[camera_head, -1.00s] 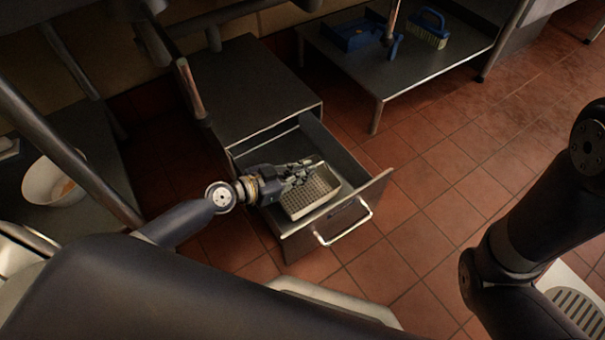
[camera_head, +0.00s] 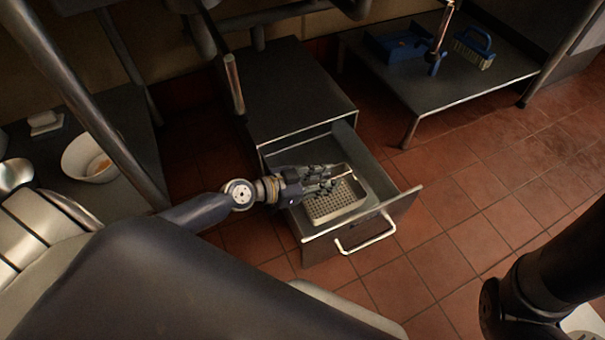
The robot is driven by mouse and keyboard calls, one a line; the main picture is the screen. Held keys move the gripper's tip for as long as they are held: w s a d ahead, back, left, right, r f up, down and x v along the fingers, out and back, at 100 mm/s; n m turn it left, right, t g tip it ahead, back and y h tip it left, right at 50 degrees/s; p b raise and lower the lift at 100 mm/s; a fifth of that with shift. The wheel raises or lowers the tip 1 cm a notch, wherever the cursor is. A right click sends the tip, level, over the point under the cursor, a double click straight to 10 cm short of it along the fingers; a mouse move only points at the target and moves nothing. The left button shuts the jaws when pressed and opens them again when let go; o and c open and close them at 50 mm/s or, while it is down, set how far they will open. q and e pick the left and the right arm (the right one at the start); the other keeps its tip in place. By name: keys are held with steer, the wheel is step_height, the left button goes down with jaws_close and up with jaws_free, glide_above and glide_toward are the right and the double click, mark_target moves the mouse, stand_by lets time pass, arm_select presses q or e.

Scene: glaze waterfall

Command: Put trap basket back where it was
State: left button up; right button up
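The trap basket (camera_head: 338,203), a pale perforated metal tray, sits inside the open drawer (camera_head: 384,176) of a low steel cabinet. My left gripper (camera_head: 333,178) reaches in from the left and lies over the basket's far left part, covering some of its rim. Its fingers are small and dark here. I cannot tell whether they touch or grip the rim. My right gripper is out of view; only part of my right arm shows at the lower right.
The drawer's front has a bar handle (camera_head: 366,233). The steel cabinet top (camera_head: 290,85) behind is bare. A low shelf (camera_head: 455,90) holds a blue dustpan (camera_head: 400,45) and a blue brush (camera_head: 474,47). A white bowl (camera_head: 88,158) stands at left. Tiled floor to the right is clear.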

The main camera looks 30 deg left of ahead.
arm_select(q)
steer(key=b+v, duration=0.1)
steer(key=v, duration=0.9)
steer(key=shift+s+b, duration=0.15)
steer(key=shift+b, duration=0.25)
steer(key=shift+a+r, duration=0.1)
stand_by(0.8)
